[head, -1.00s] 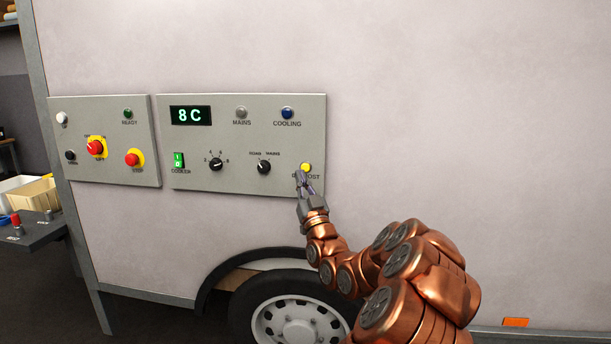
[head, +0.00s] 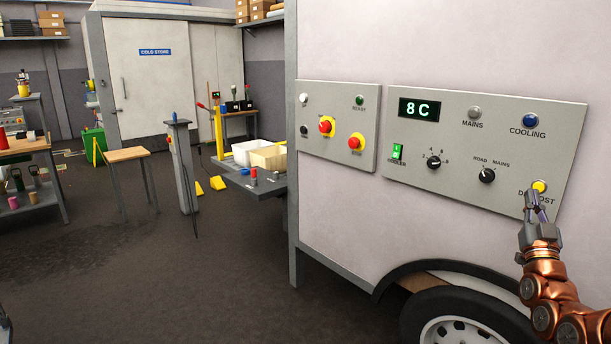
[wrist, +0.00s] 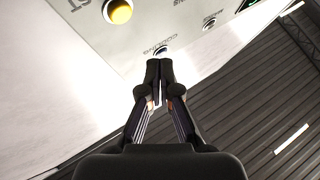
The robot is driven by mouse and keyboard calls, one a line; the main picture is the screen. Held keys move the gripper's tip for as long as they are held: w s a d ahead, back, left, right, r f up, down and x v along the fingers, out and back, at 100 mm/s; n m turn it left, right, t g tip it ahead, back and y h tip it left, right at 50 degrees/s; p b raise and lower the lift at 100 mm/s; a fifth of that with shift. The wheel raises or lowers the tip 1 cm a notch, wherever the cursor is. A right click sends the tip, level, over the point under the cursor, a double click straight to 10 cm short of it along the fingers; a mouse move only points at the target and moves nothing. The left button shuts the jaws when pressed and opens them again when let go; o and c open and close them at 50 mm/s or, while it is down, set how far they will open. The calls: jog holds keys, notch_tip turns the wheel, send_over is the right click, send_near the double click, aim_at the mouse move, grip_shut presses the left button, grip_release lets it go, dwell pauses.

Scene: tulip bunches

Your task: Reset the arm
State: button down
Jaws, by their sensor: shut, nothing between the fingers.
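My gripper (head: 535,196) is shut and empty. In the head view it is at the right, pointing up, with its tips just below the yellow defrost button (head: 539,187) on the grey control panel (head: 450,185); I cannot tell there whether it touches. In the wrist view the shut fingers (wrist: 160,66) are at the middle, and the yellow button (wrist: 118,11) shows at the top left, apart from the fingertips. My copper arm runs down to the bottom right corner of the head view. The fingers partly cover the button's label.
The panel is on a pale trailer wall (head: 340,220) above a wheel (head: 465,320). A second panel (head: 336,150) has red knobs. Left are a shelf with a cream bin (head: 268,157), a grey post (head: 183,170), a wooden stool (head: 126,155) and a cold store (head: 165,75). Floor between is open.

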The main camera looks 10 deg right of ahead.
jog(key=w+a+f+n+g+y, duration=0.2)
jog(key=w+a+f+g+y, duration=0.15)
jog(key=a, duration=0.45)
jog(key=w+a+f+n+g+y, duration=0.15)
jog(key=w+a+f+y, duration=0.3)
jog(key=a, duration=0.45)
jog(key=s+a+f+n+g+y, duration=0.1)
jog(key=s+a+f+g, duration=0.25)
jog(key=a+f, duration=0.2)
jog(key=s+a+f+g+y, duration=0.1)
jog(key=s+a+f+g, duration=0.25)
jog(key=a, duration=0.35)
jog(key=s+a+f+g, duration=0.3)
jog(key=s+a, duration=0.1)
jog(key=s, duration=0.4)
jog(key=s+a+f+g, duration=0.3)
jog(key=s+a+g, duration=0.1)
jog(key=s, duration=0.5)
jog(key=s+a+g, duration=0.2)
jog(key=s+g, duration=0.1)
jog(key=s, duration=0.8)
jog(key=s+a+g, duration=0.3)
jog(key=s+g, duration=0.1)
jog(key=s, duration=0.7)
notch_tip(320, 180, up, 14)
jog(key=t+p, duration=0.1)
jog(key=p, duration=1.2)
jog(key=shift+w+r, duration=0.2)
jog(key=shift+w, duration=0.25)
